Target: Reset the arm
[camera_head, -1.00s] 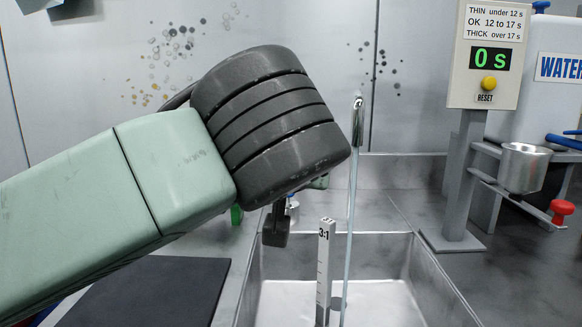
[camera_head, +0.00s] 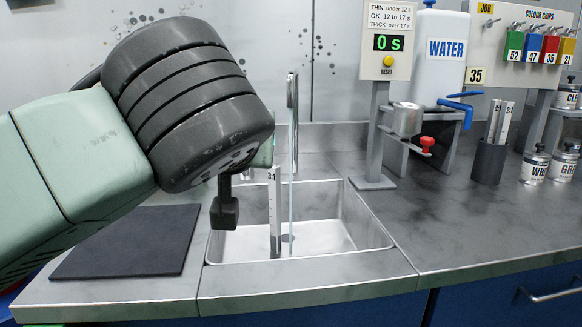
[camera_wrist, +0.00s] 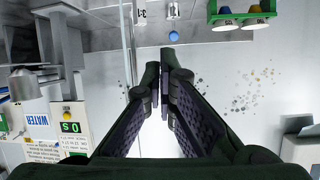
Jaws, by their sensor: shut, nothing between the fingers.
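My gripper (camera_head: 224,205) hangs in front of the left side of the sink in the head view, partly hidden by my own dark wrist. In the wrist view its two dark fingers (camera_wrist: 165,62) lie close together, shut with nothing between them. My arm's pale green link and dark ribbed joint fill the left of the head view.
A grey sink (camera_head: 345,205) holds an upright 3:1 stick (camera_head: 274,215). A dark mat (camera_head: 125,240) lies left. A timer reading 0 s (camera_head: 388,42), a metal cup (camera_head: 407,118) and a water tank (camera_head: 440,58) stand right. The right front counter is clear.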

